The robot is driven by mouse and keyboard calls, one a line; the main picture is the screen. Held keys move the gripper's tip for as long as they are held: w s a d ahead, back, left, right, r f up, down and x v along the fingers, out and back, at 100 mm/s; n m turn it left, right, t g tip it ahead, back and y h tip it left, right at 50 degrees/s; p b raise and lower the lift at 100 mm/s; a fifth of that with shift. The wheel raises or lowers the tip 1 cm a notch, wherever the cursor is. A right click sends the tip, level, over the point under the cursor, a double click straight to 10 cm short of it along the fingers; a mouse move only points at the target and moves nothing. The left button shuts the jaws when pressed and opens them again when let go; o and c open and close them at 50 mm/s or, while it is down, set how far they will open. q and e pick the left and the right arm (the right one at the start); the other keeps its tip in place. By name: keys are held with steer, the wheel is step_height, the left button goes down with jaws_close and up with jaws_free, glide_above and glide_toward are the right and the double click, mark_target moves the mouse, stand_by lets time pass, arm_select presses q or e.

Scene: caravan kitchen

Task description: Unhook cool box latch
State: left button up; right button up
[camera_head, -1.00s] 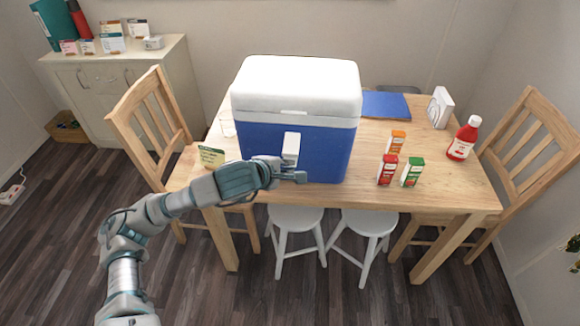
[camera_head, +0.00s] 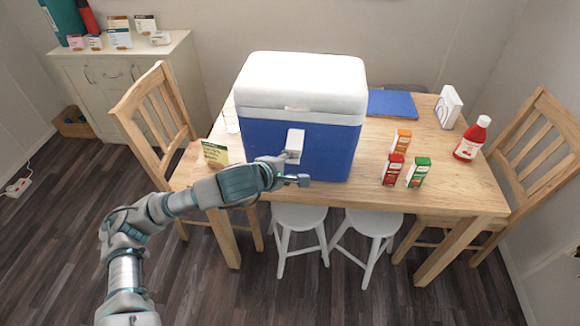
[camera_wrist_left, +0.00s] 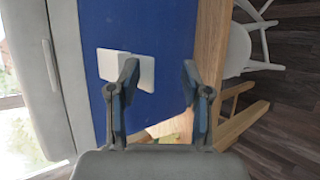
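The cool box (camera_head: 300,110) is blue with a white lid (camera_head: 300,80) and stands upright on the table. Its white latch (camera_head: 295,143) is on the front face, with a strip of blue between it and the lid. The latch also shows in the left wrist view (camera_wrist_left: 112,65), partly hidden by a finger. My left gripper (camera_head: 290,173) is at the lower front of the box, just below the latch. In the left wrist view its fingers (camera_wrist_left: 160,75) are spread with nothing between them; one overlaps the latch, and I cannot tell whether they touch. My right gripper is out of view.
On the table (camera_head: 450,192), red (camera_head: 393,168), green (camera_head: 418,171) and orange (camera_head: 401,141) cartons and a red bottle (camera_head: 472,138) stand right of the box. A small card box (camera_head: 215,154) is left. Wooden chairs flank the table; white stools (camera_head: 298,217) stand below its front edge.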

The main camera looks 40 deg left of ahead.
arm_select(q)
steer(key=shift+a+f, duration=0.2)
steer(key=shift+f, duration=0.35)
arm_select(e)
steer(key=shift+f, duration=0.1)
arm_select(q)
steer(key=v, duration=1.2)
steer(key=shift+d+r, duration=0.2)
steer(key=shift+r, duration=0.3)
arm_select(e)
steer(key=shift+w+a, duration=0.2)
arm_select(q)
steer(key=shift+w+a, duration=0.1)
steer(key=shift+a, duration=0.1)
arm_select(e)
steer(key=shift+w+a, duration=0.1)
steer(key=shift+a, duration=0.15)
